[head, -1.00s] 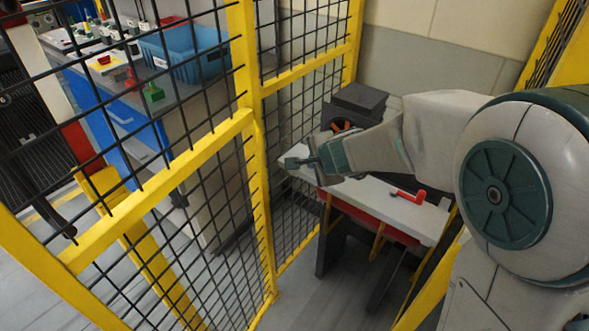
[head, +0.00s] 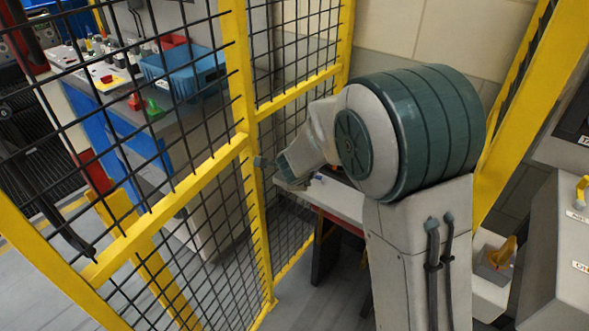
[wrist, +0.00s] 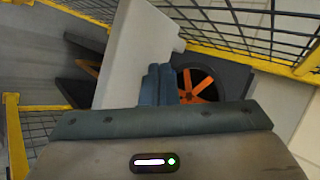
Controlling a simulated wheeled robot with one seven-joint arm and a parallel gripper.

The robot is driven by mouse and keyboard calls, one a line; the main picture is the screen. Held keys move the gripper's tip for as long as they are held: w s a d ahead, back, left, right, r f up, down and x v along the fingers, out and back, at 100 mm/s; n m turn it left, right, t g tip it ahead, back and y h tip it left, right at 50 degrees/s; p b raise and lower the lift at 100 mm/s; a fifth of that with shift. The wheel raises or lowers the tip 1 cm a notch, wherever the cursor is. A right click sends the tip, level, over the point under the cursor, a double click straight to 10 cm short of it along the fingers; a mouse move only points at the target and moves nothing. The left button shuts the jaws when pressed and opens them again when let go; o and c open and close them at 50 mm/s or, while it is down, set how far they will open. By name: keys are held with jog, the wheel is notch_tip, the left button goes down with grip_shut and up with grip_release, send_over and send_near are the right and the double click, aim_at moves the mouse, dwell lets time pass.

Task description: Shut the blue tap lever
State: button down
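A small blue piece (head: 318,178) shows on the pale bench (head: 343,200) in the head view, just right of my wrist. It may be the blue tap lever, but it is too small and partly hidden to tell its position. My gripper (head: 262,162) is over the bench's left end, close to the mesh fence and apart from the blue piece. In the wrist view, the fingers of my gripper (wrist: 158,70) lie side by side with no gap and nothing between them. No blue lever can be made out in the wrist view.
An orange-spoked handwheel (wrist: 197,88) sits beside the bench top in the wrist view. A yellow-framed mesh fence (head: 255,200) stands close on the left, with a blue crate (head: 185,72) beyond it. A grey console (head: 565,260) with an orange knob beside it is at right.

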jog(key=shift+s+d+b, duration=0.1)
jog(key=shift+d+b, duration=0.2)
jog(key=shift+d, duration=0.45)
jog(key=shift+s+a+r+p, duration=0.2)
jog(key=shift+s+r+p, duration=0.1)
jog(key=shift+r+p, duration=0.25)
jog(key=s+a+r+p, duration=0.3)
jog(key=s+r+p, duration=0.2)
jog(key=s+p, duration=0.1)
jog(key=shift+r, duration=0.4)
